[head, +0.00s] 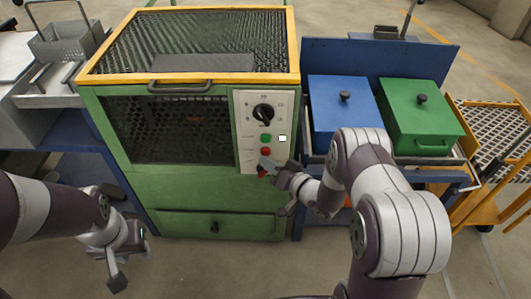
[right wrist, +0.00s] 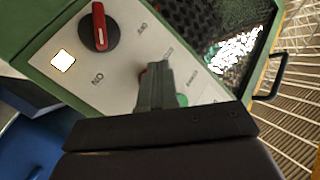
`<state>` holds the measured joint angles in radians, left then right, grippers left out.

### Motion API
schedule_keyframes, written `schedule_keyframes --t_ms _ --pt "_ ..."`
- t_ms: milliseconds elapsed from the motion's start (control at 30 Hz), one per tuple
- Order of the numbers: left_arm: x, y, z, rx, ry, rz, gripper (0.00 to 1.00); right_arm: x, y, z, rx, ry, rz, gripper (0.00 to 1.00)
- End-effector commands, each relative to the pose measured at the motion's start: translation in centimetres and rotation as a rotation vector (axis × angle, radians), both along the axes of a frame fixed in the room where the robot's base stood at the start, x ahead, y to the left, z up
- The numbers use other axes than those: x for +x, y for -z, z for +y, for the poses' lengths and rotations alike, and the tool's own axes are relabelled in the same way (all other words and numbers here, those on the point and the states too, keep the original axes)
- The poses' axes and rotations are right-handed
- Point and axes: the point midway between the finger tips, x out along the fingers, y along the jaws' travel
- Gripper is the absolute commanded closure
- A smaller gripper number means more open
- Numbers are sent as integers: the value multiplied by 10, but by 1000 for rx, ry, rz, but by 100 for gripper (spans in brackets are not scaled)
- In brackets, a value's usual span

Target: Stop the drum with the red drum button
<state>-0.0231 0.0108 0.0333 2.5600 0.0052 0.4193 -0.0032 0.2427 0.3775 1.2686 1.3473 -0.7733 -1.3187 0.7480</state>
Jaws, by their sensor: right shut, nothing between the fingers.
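The green drum machine (head: 190,190) carries a pale control panel (head: 245,125) at its right front. On the panel are a black knob (head: 263,112), a green button (head: 265,138) and a red button (head: 266,152) below it. My right gripper (head: 266,166) is shut and empty, its tip at the lower panel just below the red button. More red shows beside the fingertips. In the right wrist view the shut fingers (right wrist: 154,75) hide most of a red part (right wrist: 143,73) and part of a green button (right wrist: 190,101). Contact cannot be told. My left gripper (head: 128,262) hangs low, away from the panel.
A lit white square (head: 283,138) is at the panel's right edge. A blue box (head: 345,105) and a green lidded box (head: 420,115) stand on the bench at right. A wire basket (head: 65,40) is at upper left. A drawer (head: 215,225) lies below the panel.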

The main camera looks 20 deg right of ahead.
Motion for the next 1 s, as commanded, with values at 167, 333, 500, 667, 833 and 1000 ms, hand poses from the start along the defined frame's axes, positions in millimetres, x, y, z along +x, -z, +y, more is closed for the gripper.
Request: schedule_keyframes --t_ms 167,333,500,667,833,1000 --pt "0 1 0 0 0 0 62 3 0 -1 1 0 0 100" --pt "0 1 0 0 0 0 62 3 0 -1 0 0 0 100" --pt "0 1 0 0 0 0 62 4 0 -1 0 0 0 100" --pt "0 2 0 0 0 0 62 6 0 -2 0 0 0 100" --pt "0 2 0 0 0 0 62 8 0 -2 0 0 0 100" --pt "0 3 0 0 0 0 62 10 0 -3 0 0 -2 100"
